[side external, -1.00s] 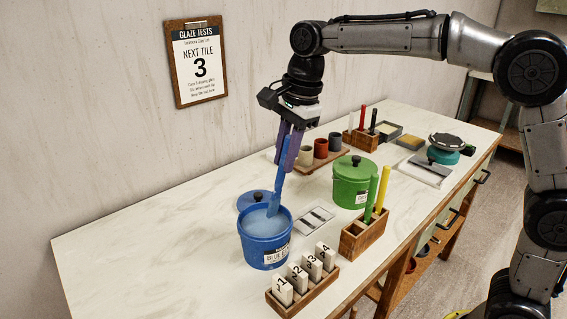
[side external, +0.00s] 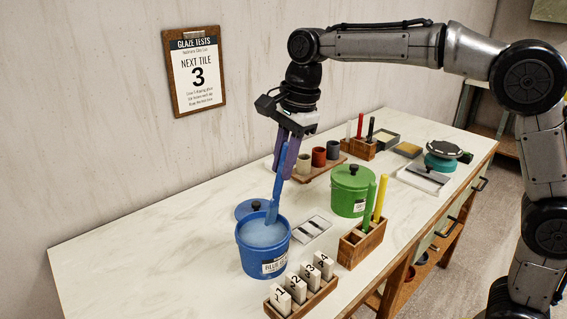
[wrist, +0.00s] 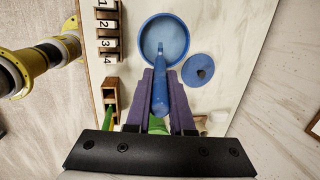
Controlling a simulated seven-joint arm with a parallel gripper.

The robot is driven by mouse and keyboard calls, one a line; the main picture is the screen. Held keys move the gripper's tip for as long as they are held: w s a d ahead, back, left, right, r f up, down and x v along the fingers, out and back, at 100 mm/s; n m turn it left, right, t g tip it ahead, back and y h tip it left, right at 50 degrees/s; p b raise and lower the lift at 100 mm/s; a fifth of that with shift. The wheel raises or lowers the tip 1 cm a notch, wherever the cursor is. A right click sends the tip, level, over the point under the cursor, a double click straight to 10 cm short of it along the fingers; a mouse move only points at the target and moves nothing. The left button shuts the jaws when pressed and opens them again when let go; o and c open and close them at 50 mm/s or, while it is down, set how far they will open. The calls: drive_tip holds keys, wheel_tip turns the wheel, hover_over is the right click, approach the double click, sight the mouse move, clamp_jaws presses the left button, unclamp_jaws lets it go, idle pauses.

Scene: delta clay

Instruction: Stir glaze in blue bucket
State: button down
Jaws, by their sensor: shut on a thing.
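The blue bucket (side external: 263,256) stands open on the table and holds pale blue glaze (side external: 258,235). It also shows in the wrist view (wrist: 143,42). My gripper (side external: 284,165) is above the bucket with its purple fingers shut on a blue stirring stick (side external: 276,195). The stick slants down and its lower end is at the glaze; how deep it reaches is hard to tell. In the wrist view the stick (wrist: 160,92) lies between the fingers (wrist: 160,105) and points into the bucket. The blue lid (side external: 249,209) lies on the table behind the bucket.
A rack of numbered tiles (side external: 301,297) stands close in front of the bucket. A wooden holder (side external: 361,247) with green and yellow sticks and a lidded green bucket (side external: 350,193) stand to the right. Small cups (side external: 319,157) stand behind. The table's left part is clear.

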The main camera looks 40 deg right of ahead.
drive_tip(key=shift+r, duration=1.95)
